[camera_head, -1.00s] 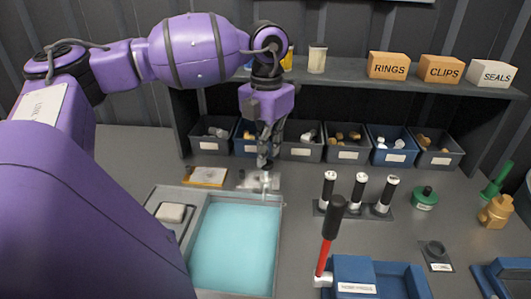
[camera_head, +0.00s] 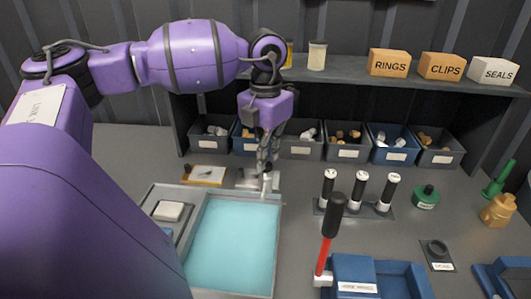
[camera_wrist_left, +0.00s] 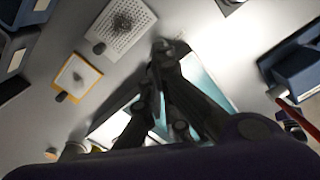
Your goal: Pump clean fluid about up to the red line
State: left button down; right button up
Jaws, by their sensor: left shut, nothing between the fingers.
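A tray of clear teal fluid (camera_head: 235,240) lies in front of my left arm, and its fluid also shows in the left wrist view (camera_wrist_left: 197,75). A lever with a red shaft (camera_head: 324,255) and black grip stands upright to the right of the tray. I cannot make out a red line or a fluid level mark. My left gripper (camera_head: 266,172) points down, shut and empty, just behind the tray's back edge. In the wrist view its fingers (camera_wrist_left: 163,52) hide part of the tray. Whether the fingertips touch anything is unclear. My right gripper is not in view.
A blue holder (camera_head: 355,270) sits beside the lever. Black-handled posts (camera_head: 358,188) stand behind it. A yellow-framed plate (camera_head: 205,175) and a pale perforated plate (camera_wrist_left: 120,25) lie behind the tray. Several part bins (camera_head: 302,142) line the back under a shelf (camera_head: 340,72).

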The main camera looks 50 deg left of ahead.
pick_arm(q)
jog(key=shift+f, duration=0.7)
jog(key=shift+r, duration=1.8)
jog(key=shift+f+b, duration=0.45)
jog(key=shift+f, duration=1.35)
jog(key=shift+r, duration=0.1)
